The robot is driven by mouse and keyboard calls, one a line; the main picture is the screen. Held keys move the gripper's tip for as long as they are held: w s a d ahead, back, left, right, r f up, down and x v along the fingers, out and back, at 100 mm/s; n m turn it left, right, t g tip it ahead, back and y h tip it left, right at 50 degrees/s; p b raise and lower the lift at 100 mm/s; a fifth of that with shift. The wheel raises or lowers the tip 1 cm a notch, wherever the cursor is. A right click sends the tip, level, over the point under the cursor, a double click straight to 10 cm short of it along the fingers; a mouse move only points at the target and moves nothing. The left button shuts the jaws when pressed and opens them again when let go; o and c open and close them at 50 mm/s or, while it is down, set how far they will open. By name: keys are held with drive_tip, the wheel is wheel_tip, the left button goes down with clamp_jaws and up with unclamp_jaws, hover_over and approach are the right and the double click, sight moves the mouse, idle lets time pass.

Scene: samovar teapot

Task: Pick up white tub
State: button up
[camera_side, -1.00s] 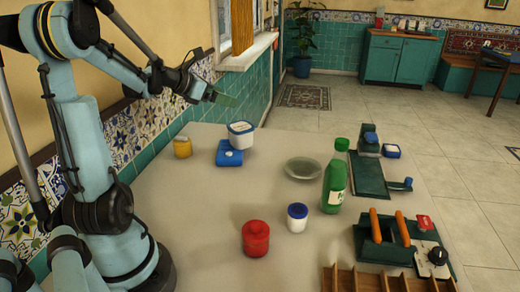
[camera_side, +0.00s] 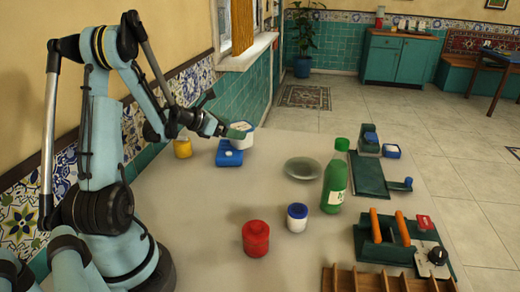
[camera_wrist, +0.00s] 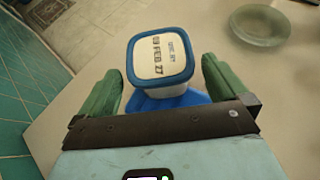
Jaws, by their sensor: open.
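The white tub (camera_side: 244,138) has a blue-rimmed white lid and stands at the far left of the table, behind a blue item. In the wrist view the tub (camera_wrist: 160,56) shows its printed lid, upright, just beyond and between my fingers. My gripper (camera_side: 222,127) is beside the tub at its left in the side view. In the wrist view my gripper (camera_wrist: 162,85) has its two green fingers spread apart with nothing between the pads that I can see held. Whether a finger touches the tub cannot be told.
A blue item (camera_side: 229,155) lies right in front of the tub. A yellow jar (camera_side: 183,148) stands to its left by the wall. A glass dish (camera_side: 302,168), green bottle (camera_side: 335,185), white jar (camera_side: 297,218) and red jar (camera_side: 255,239) stand further off. The table's middle-left is clear.

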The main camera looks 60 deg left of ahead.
drive_tip(key=shift+x, duration=2.35)
drive_tip(key=shift+c, duration=0.5)
drive_tip(key=shift+r, duration=0.1)
drive_tip(key=c, duration=1)
